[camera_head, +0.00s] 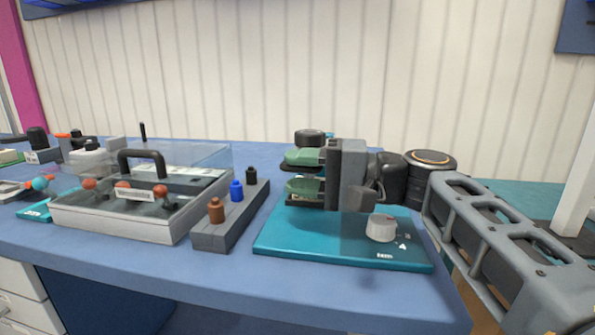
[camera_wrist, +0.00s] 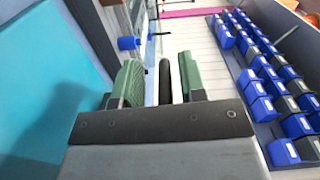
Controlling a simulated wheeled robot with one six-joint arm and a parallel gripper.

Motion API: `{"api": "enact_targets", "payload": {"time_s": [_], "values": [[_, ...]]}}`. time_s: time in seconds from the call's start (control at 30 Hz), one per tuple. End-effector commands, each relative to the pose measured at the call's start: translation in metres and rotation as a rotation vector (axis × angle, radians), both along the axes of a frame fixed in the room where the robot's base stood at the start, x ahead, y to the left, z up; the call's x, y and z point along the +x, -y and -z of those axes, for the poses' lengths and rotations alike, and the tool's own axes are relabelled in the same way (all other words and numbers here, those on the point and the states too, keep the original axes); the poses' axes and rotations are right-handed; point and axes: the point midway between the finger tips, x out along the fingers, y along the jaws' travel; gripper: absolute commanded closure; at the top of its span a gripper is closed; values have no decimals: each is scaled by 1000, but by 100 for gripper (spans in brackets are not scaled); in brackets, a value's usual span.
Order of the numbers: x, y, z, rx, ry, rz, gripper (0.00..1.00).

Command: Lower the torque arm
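My gripper (camera_head: 305,172) reaches in from the right above a teal base plate (camera_head: 290,240), with its two green-padded fingers one above the other. The fingers also show in the wrist view (camera_wrist: 162,85), with a clear gap between them. A dark rounded bar (camera_wrist: 165,80) shows in that gap, apart from both pads. I cannot tell how deep it lies or whether it is the torque arm. A black round part (camera_head: 310,138) shows just above and behind the upper finger. A pale knob (camera_head: 381,228) stands on the plate's front right. My gripper hides the plate's rear.
A grey block (camera_head: 230,222) with brown, blue and black posts stands left of the plate. Further left is a clear-lidded case (camera_head: 120,222) with a black handle. The blue bench (camera_head: 220,285) is bare along its front. Blue and black bins (camera_wrist: 262,108) show in the wrist view.

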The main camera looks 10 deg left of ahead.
Motion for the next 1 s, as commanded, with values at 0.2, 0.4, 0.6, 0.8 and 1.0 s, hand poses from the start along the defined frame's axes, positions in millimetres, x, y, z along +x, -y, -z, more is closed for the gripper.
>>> {"api": "enact_targets", "payload": {"time_s": [0.2,0.4,0.6,0.8,1.0], "values": [[0,0,-1,1,2,0,62],[0,13,-2,1,1,4,62],[-1,52,-3,1,1,8,62],[-2,93,-3,1,0,7,62],[-3,122,-2,0,0,5,62]]}}
